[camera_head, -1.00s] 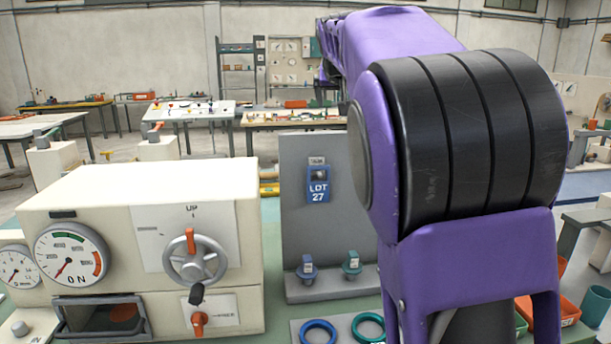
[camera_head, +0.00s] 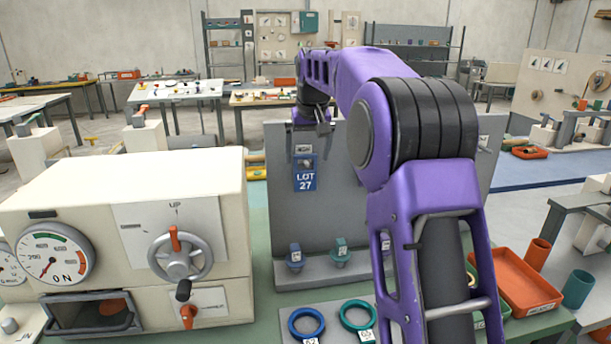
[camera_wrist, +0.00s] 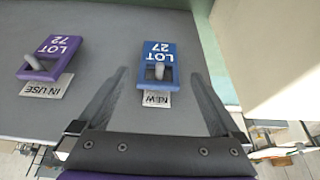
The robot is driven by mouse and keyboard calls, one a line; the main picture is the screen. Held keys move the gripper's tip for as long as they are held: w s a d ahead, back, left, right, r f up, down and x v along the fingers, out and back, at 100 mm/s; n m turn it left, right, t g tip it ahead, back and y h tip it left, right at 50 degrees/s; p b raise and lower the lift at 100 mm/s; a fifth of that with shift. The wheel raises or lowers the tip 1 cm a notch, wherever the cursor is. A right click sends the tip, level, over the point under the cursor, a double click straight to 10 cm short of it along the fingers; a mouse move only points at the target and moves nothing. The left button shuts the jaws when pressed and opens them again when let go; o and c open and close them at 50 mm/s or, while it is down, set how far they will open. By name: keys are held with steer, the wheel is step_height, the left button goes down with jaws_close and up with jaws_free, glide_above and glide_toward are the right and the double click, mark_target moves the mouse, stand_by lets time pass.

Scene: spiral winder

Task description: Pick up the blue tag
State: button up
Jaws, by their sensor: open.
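The blue tag (camera_head: 305,174), lettered LOT 27, hangs on a peg on the upright grey board (camera_head: 345,225). In the wrist view the blue tag (camera_wrist: 157,55) appears upside down, with a grey peg through its opening and a white NEW label at its peg end. My gripper (camera_head: 305,143) is at the tag's upper end in the head view. In the wrist view its two fingers are spread wide, one on each side of the tag, with gaps to it. Nothing is held. I cannot tell the exact depth of the fingertips relative to the tag.
A purple tag (camera_wrist: 52,58), LOT 72 with an IN USE label, hangs beside the blue one. A cream machine (camera_head: 130,215) with dials and a handwheel stands left of the board. Blue (camera_head: 306,322) and teal (camera_head: 358,315) rings lie in front. An orange tray (camera_head: 525,283) is at right.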

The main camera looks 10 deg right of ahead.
mark_target(306, 170)
steer(key=x, duration=0.8)
steer(key=shift+w+f, duration=0.2)
steer(key=shift+r, duration=0.1)
steer(key=c, duration=1.3)
steer(key=shift+o, duration=0.2)
steer(key=shift+r, duration=0.55)
steer(key=shift+s+r, duration=0.15)
steer(key=shift+s, duration=0.1)
steer(key=s+b, duration=0.3)
steer(key=s, duration=1.4)
steer(key=shift+s, duration=0.35)
